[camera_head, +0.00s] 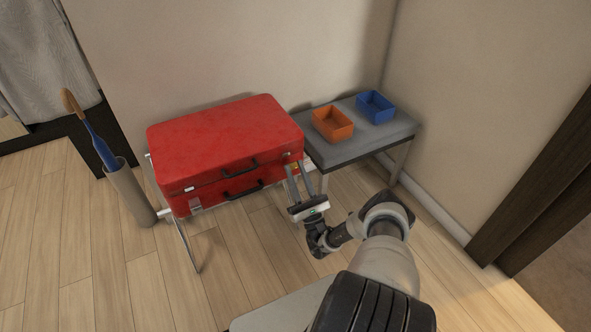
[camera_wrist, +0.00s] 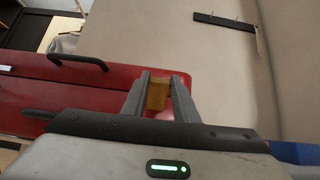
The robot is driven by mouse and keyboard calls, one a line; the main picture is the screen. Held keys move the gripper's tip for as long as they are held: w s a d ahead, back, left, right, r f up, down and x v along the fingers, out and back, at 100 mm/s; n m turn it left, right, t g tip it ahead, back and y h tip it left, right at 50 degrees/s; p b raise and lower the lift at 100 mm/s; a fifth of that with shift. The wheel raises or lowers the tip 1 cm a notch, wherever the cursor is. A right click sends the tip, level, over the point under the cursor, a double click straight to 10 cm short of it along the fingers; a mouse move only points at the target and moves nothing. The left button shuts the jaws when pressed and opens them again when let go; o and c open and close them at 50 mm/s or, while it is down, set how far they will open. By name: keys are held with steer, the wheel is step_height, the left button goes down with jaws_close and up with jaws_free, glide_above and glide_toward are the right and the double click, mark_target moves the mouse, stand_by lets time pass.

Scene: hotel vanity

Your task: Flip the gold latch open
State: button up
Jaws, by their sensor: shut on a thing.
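A red case (camera_head: 222,137) with two dark handles on its front lies on a metal-legged stand. In the wrist view, the red case (camera_wrist: 60,85) fills the left and middle. A small gold latch (camera_wrist: 156,94) sits on it near its right end, between my gripper's fingers (camera_wrist: 157,88). In the head view, my gripper (camera_head: 299,173) reaches the front right corner of the case, and its fingers hide most of the latch there. My gripper is shut on the gold latch. A silver latch (camera_head: 190,189) shows at the front left.
A grey bench (camera_head: 365,144) stands right of the case with an orange bin (camera_head: 332,123) and a blue bin (camera_head: 376,107) on it. The wooden floor in front is clear.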

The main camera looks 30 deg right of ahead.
steer(key=shift+f+t, duration=0.15)
steer(key=shift+t, duration=0.25)
steer(key=o, duration=1.1)
steer(key=shift+c, duration=0.2)
step_height(320, 180, up, 10)
steer(key=p, duration=0.4)
